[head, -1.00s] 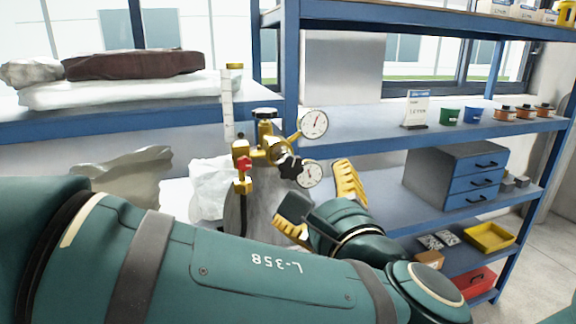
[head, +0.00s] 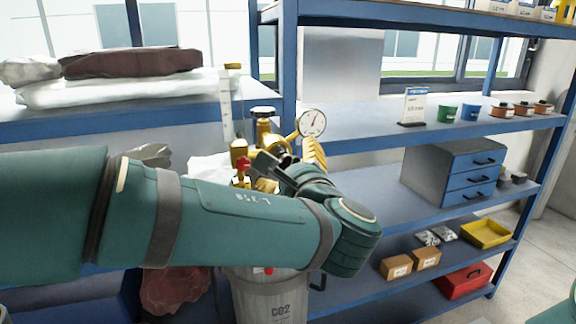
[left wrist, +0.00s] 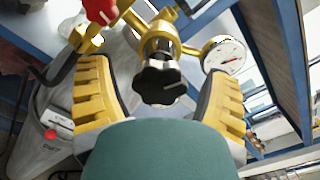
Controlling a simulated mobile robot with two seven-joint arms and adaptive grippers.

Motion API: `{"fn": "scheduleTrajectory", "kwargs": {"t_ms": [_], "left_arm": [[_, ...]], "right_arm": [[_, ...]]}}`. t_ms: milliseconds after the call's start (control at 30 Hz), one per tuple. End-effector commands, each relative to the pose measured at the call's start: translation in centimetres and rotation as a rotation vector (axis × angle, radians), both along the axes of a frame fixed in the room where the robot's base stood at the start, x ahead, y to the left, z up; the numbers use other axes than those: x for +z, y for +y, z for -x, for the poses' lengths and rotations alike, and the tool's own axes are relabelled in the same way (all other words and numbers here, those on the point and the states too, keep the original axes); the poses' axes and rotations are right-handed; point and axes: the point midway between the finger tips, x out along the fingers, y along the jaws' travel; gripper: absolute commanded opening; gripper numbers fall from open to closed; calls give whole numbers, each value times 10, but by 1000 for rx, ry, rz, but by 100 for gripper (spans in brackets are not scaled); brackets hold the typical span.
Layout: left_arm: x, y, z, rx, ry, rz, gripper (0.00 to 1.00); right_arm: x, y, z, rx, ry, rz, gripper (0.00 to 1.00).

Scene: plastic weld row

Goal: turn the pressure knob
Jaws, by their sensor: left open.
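The black lobed pressure knob (left wrist: 160,82) sits on the front of the brass regulator (left wrist: 158,40) in the left wrist view. My left gripper (left wrist: 157,88) is open, with one yellow ridged finger on each side of the knob and visible gaps to it. The upper gauge (head: 312,122) shows above the gripper. The regulator tops a grey CO2 cylinder (head: 272,298). My right gripper is out of view.
A red valve handle (head: 241,164) and a clear flow tube (head: 226,108) stand left of the gripper. A gauge (left wrist: 225,55) is close to the right finger in the wrist view. Blue shelving (head: 370,130) with drawers (head: 456,172) stands right.

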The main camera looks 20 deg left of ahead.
Motion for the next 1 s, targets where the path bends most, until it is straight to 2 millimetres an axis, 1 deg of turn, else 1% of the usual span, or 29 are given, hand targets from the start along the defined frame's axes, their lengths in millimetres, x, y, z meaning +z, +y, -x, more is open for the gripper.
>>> {"fn": "scheduleTrajectory", "kwargs": {"t_ms": [33, 67, 100, 167, 200, 367, 533, 700, 933, 967, 1000], "left_arm": [[0, 0, 0, 0, 0, 0, 69], [0, 0, 0, 0, 0, 0, 58], [0, 0, 0, 0, 0, 0, 44], [0, 0, 0, 0, 0, 0, 23], [0, 0, 0, 0, 0, 0, 10], [1, 0, 0, 1, 8, -11, 9], [3, 0, 0, 1, 82, -117, 9], [1, 0, 0, 1, 123, -181, 9], [0, 0, 0, 0, 123, -181, 9], [0, 0, 0, 1, 122, -182, 54], [0, 0, 0, 0, 123, -181, 68]], "right_arm": [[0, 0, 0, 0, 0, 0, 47], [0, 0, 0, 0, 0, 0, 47], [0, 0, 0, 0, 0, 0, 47], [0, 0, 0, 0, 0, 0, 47], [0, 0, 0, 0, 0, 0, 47], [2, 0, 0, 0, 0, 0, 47], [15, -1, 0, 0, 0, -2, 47], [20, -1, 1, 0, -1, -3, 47], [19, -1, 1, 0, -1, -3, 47], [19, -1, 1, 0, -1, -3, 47], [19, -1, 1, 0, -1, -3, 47]]}}
